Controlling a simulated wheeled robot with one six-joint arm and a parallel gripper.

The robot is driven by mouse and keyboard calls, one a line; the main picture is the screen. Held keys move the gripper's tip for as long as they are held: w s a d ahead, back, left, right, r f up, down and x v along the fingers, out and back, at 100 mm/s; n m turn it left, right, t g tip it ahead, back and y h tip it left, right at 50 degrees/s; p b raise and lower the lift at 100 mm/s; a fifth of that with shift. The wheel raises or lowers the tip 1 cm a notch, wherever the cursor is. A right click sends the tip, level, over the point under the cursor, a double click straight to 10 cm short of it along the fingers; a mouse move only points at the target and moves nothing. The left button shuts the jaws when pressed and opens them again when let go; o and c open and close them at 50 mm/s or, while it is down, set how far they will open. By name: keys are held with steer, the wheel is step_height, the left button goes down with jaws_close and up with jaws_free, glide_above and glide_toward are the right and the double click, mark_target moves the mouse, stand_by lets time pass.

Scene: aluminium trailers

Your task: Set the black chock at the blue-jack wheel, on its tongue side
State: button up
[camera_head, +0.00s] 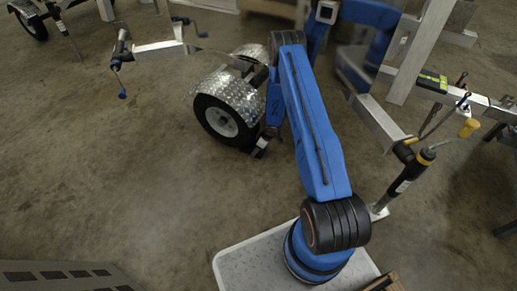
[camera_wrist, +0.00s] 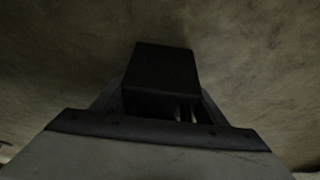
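The blue-jack wheel (camera_head: 222,122) is a black tyre with a pale hub under a diamond-plate fender, left of my arm in the head view. The jack with blue handle ends (camera_head: 122,60) stands at the end of the tongue (camera_head: 160,48), up and left of the wheel. My gripper (camera_head: 262,147) is low, close to the wheel's right side; whether it touches the tyre is unclear. In the wrist view a black block, the chock (camera_wrist: 165,72), sits between the fingers, and my gripper (camera_wrist: 165,108) appears shut on it. Its far side is hidden.
Another trailer frame (camera_head: 385,125) with a yellow-topped jack (camera_head: 425,155) stands right of my arm. A trailer wheel (camera_head: 32,25) is at the top left. A grey slotted panel (camera_head: 60,275) lies at the lower left. The concrete floor (camera_head: 110,170) left of the wheel is clear.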

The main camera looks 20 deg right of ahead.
steer(key=o, duration=0.5)
steer(key=v, duration=1.7)
steer(key=shift+r, duration=0.15)
steer(key=shift+s, duration=0.15)
